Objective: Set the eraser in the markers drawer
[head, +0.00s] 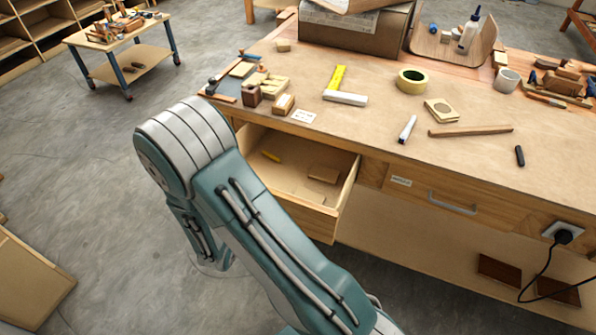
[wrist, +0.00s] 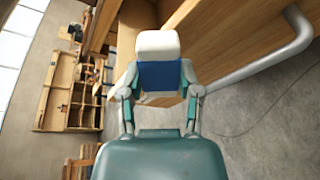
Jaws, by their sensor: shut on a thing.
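My gripper (wrist: 158,77) is shut on the eraser (wrist: 158,45), a white block with a blue sleeve, held between the two fingers in the wrist view. In the head view my arm hides the gripper and the eraser. An open drawer (head: 318,219) under the left part of the workbench holds a yellow pencil-like item (head: 271,156) and a small wooden block (head: 323,174). A shut drawer (head: 425,195) with a metal handle (head: 452,204) and a small label (head: 401,181) is to its right. The labels are too small to read. A white marker (head: 407,129) lies on the benchtop.
The workbench (head: 380,110) carries a yellow tape roll (head: 411,80), a wooden stick (head: 470,131), a black marker (head: 519,156), a square (head: 342,90) and several wooden blocks. A plug and cable (head: 562,238) are at the right front. A metal handle (wrist: 270,68) shows in the wrist view.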

